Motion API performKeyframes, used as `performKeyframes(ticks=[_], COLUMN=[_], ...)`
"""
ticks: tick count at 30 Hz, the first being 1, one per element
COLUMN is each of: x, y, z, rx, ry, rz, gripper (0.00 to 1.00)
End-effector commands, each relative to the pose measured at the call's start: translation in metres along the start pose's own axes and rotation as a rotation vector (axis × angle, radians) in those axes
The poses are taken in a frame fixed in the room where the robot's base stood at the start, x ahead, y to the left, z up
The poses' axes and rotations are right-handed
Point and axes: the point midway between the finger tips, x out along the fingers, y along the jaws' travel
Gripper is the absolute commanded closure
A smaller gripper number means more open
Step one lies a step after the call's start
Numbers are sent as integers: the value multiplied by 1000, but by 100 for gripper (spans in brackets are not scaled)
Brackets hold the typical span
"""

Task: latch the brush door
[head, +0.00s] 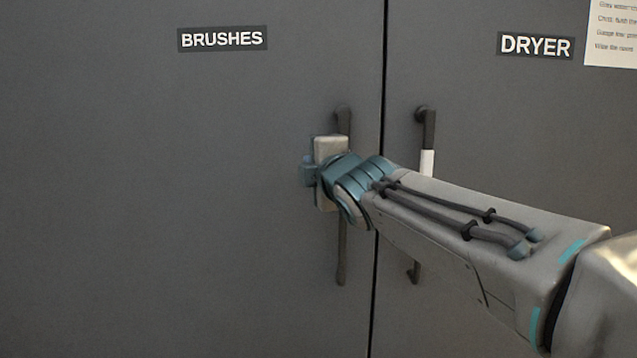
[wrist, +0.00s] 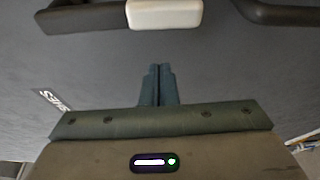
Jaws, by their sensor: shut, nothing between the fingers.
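The brush door (head: 150,190) is the grey panel at left in the head view, under the BRUSHES label (head: 222,38). It looks flush with its neighbour, but I cannot tell if it is latched. Its dark vertical handle (head: 342,255) is near the right edge; my gripper and wrist hide its middle. My gripper (head: 307,171) is shut and empty, its fingertips just left of the handle; contact is unclear. In the wrist view the closed fingers (wrist: 158,85) point toward a dark handle with a pale section (wrist: 165,14), apart from it in the picture.
The dryer door (head: 560,150) is at right across a narrow dark seam (head: 380,110). Its handle (head: 428,135) has a white section and is partly behind my arm. A paper notice (head: 612,30) is at top right. The door surface left of my gripper is clear.

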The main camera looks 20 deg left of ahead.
Motion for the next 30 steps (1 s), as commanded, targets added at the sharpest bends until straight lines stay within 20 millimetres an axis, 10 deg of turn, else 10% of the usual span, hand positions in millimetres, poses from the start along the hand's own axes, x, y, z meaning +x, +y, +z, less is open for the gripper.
performKeyframes(ticks=[18,30], x=[-86,-100], y=[1,-2], z=[-1,1], rx=[-1,0], ry=[-1,-2], rz=[1,-1], gripper=[100,100])
